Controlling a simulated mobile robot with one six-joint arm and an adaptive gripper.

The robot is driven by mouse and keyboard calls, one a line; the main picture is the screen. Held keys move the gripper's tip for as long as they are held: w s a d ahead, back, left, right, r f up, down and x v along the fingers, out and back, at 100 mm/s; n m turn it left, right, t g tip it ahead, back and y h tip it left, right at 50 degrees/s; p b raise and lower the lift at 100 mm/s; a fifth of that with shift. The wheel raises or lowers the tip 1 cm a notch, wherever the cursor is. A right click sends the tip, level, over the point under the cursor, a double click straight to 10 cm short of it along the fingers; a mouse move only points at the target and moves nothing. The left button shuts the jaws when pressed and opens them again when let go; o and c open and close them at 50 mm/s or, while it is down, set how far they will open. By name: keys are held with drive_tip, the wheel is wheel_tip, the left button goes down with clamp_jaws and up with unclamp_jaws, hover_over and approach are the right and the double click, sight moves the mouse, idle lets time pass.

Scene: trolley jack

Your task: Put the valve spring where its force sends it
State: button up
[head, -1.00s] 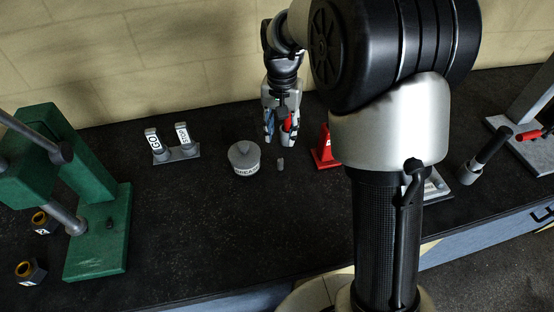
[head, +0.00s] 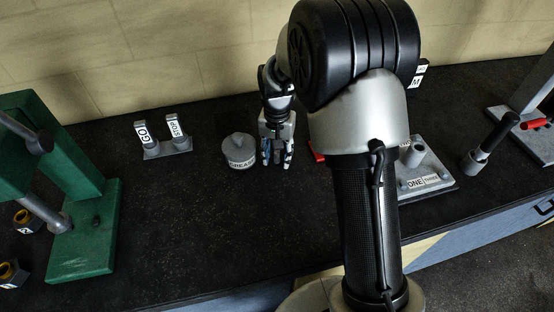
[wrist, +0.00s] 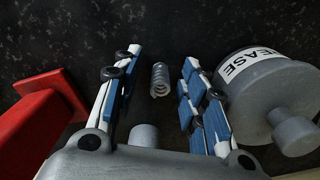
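The valve spring (wrist: 160,80) is a small grey coil. In the wrist view it shows on the black bench top between the two fingers, apart from both. My gripper (head: 277,160) is open and pointed down, low over the bench just right of the grease pot (head: 239,151). The wrist view shows its blue-and-white finger pads (wrist: 160,95) on either side of the spring. In the head view the spring is not visible, apparently hidden by the gripper.
The grease pot (wrist: 270,95) is close beside one finger; a red stand (wrist: 45,110) is on the other side. GO (head: 143,136) and STOP (head: 177,131) blocks stand behind left. A green press (head: 85,230) is left. A ONE-labelled plate (head: 440,190) and black-handled tool (head: 492,143) are right.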

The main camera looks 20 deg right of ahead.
drive_tip(key=shift+c, duration=0.4)
clamp_jaws()
